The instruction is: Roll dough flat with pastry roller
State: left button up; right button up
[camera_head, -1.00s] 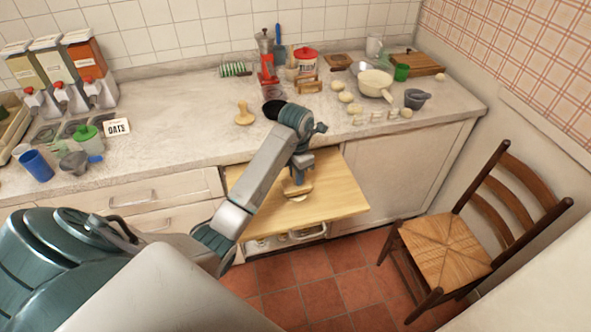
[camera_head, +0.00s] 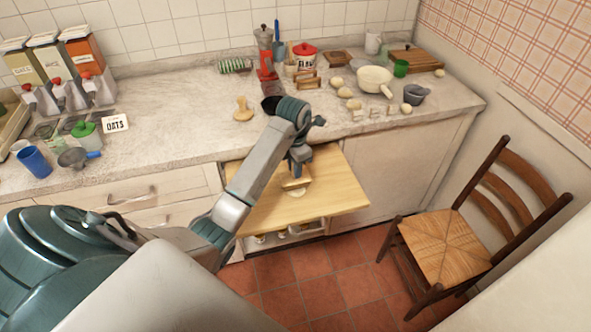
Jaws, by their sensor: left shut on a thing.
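My left gripper (camera_head: 297,168) reaches down over the pulled-out wooden board (camera_head: 335,190) below the counter. It is shut on the pastry roller (camera_head: 294,184), a small light wooden tool mostly hidden by the gripper. The dough (camera_head: 296,193) is a pale flat patch on the board under the roller. The roller is at the dough, but I cannot tell whether they touch. My right gripper is not in view.
A wooden knobbed tool (camera_head: 243,109) stands on the counter (camera_head: 190,130) above the board. A white bowl (camera_head: 374,79), a grey mortar (camera_head: 415,94) and several pale round pieces stand at the right. A chair (camera_head: 445,245) stands right of the board.

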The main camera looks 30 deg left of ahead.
pick_arm(q)
jog(key=shift+w+a+f, duration=0.1)
jog(key=shift+w+a, duration=0.5)
jog(key=shift+a, duration=0.1)
jog(key=shift+s+d+r+p, duration=0.2)
jog(key=shift+s+d+p, duration=0.15)
jog(key=shift+s+d, duration=0.4)
jog(key=shift+s+d+f, duration=0.2)
jog(key=shift+s+d, duration=0.65)
jog(key=shift+d, duration=0.2)
jog(key=shift+w, duration=0.1)
jog(key=shift+p, duration=0.3)
notch_tip(320, 180, up, 7)
jog(key=p, duration=0.7)
